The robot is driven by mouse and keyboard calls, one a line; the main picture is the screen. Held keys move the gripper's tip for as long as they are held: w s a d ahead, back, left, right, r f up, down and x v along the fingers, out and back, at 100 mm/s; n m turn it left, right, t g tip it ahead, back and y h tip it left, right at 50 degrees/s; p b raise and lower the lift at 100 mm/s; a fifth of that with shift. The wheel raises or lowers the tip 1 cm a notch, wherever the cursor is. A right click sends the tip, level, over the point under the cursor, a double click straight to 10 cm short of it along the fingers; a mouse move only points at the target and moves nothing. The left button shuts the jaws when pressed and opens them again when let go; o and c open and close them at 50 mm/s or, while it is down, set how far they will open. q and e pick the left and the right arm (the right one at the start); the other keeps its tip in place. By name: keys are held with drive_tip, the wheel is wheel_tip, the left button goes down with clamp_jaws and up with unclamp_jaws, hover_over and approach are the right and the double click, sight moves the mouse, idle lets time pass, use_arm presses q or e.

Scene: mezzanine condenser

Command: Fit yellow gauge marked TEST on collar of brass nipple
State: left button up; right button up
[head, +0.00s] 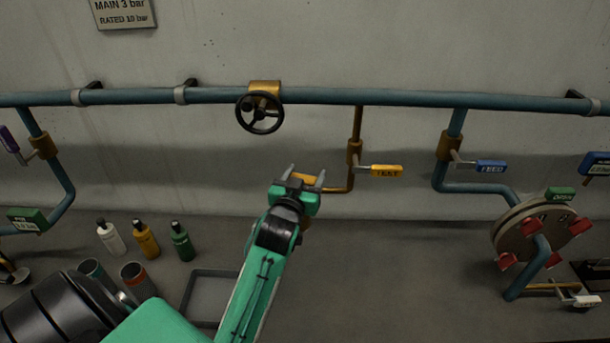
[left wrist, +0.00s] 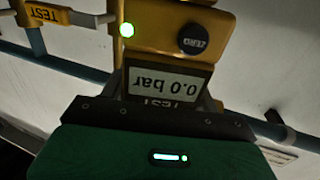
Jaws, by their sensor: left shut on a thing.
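The yellow gauge (head: 304,178) is between the fingers of my left gripper (head: 305,177), which is shut on it. In the left wrist view the gauge (left wrist: 175,30) shows an upside-down display reading 0.0 bar, a black ZERO button, a lit green lamp and a partly covered TEST label. The brass pipe (head: 357,128) drops from the blue main, passes a valve with a yellow lever (head: 386,170) and bends left towards the gauge. The nipple's end and collar are hidden behind the gauge and gripper. I cannot tell whether gauge and collar touch. My right gripper is not in view.
The blue main pipe (head: 400,98) with a black handwheel (head: 260,112) runs above. A blue-lever branch (head: 490,166) and a round flange (head: 540,235) stand right. Several bottles (head: 146,239), cups and a grey tray (head: 211,298) are at lower left. Floor right of my arm is clear.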

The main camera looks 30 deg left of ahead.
use_arm(q)
drive_tip(key=o, duration=1.6)
drive_tip(key=shift+s+d+f, duration=0.15)
drive_tip(key=shift+s+f, duration=0.05)
drive_tip(key=shift+s, duration=0.25)
drive_tip(key=shift+r+b+v, duration=0.15)
drive_tip(key=shift+b+v, duration=0.7)
drive_tip(key=shift+v, duration=2.4)
drive_tip(key=shift+r+b+v, duration=0.1)
drive_tip(key=shift+b+v, duration=0.7)
drive_tip(key=shift+v, duration=2.4)
drive_tip(key=shift+f, duration=0.1)
